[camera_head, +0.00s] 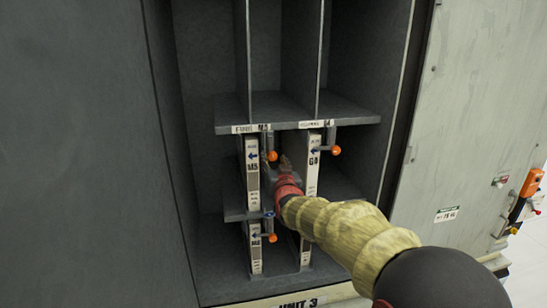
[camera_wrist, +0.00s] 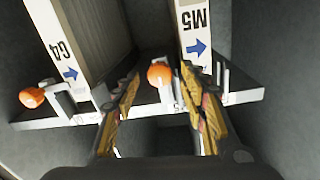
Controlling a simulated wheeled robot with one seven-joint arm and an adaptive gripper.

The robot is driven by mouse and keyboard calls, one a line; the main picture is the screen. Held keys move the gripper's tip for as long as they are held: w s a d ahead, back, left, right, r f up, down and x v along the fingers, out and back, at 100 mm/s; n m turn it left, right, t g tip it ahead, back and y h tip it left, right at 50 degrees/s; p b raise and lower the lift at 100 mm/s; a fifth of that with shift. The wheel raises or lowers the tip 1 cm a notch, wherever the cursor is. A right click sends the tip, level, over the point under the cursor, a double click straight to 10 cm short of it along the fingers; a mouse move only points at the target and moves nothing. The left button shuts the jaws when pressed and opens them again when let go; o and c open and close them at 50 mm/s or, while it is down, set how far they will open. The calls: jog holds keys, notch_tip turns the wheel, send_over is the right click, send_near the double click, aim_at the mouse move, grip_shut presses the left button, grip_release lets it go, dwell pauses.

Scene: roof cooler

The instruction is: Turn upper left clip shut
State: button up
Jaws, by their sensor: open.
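The upper left clip, a grey bracket with an orange knob (camera_head: 272,156), hangs from the shelf edge beside the top of the panel marked M5 (camera_head: 253,170). In the wrist view its orange knob (camera_wrist: 159,74) appears between my two fingertips, and the M5 panel (camera_wrist: 195,22) is behind the right finger. My gripper (camera_head: 284,165) is open, its fingers pointing into the cabinet just below and right of that knob. In the wrist view my gripper (camera_wrist: 162,78) has a wide gap between its fingers. The right finger hides part of the clip, and I cannot tell whether a finger touches the knob.
The upper right clip (camera_head: 334,150) sits by the panel marked G4 (camera_head: 313,165). A lower left clip (camera_head: 272,238) is beside a lower panel (camera_head: 255,248). The shelf (camera_head: 290,120) lies above my gripper. A cabinet door (camera_head: 475,110) stands at the right.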

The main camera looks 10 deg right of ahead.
jog(key=shift+w, duration=0.65)
jog(key=shift+c, duration=1.3)
jog(key=c, duration=0.8)
grip_shut()
